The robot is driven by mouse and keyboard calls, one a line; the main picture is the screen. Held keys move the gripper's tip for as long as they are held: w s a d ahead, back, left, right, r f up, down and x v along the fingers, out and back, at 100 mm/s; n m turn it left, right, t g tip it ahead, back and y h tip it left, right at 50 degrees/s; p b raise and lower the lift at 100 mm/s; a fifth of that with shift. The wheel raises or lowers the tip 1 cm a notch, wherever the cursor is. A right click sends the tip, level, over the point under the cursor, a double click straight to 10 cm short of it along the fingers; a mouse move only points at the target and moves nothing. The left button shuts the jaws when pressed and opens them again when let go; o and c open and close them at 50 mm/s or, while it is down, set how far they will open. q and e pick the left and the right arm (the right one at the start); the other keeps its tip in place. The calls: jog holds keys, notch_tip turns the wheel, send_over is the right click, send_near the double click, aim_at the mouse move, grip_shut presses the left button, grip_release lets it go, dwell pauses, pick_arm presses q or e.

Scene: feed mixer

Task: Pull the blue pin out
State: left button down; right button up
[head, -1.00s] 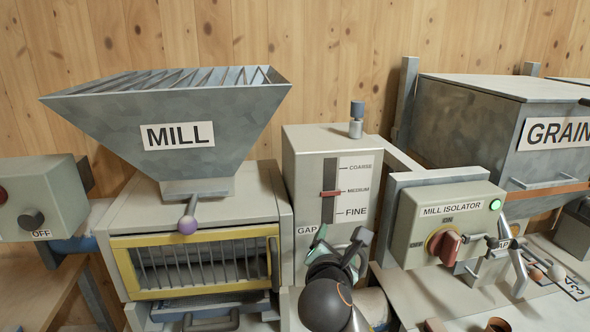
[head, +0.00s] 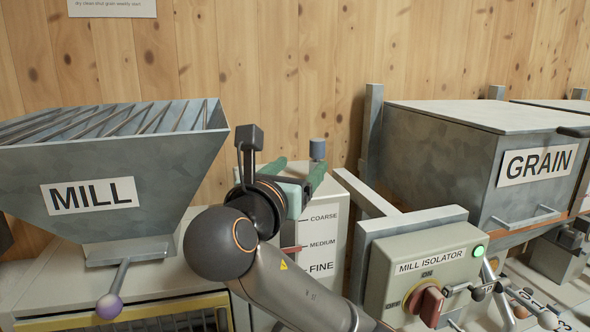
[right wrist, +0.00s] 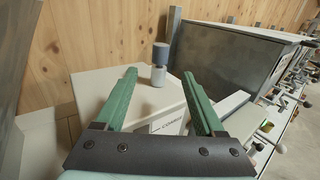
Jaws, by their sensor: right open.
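The blue pin (head: 317,150) stands upright on top of the gap box (head: 325,215), behind my right gripper in the head view. In the right wrist view the pin (right wrist: 161,54) has a blue-grey cap over a silver collar. My right gripper (head: 299,168) is open and empty, with its green fingers pointing toward the box top. In the right wrist view the fingertips (right wrist: 160,73) lie left and right of the pin's line, short of it and apart from it. My left gripper is not in view.
The mill hopper (head: 130,160) stands left of the box. The mill isolator (head: 425,270), with a red knob and green light, stands to the right, below the grain bin (head: 470,150). A wooden wall (head: 300,60) is behind. The air above the pin is clear.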

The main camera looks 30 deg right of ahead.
aim_at(315, 152)
jog(key=p+x, duration=0.1)
jog(key=x, duration=1)
grip_shut()
dwell(0.8)
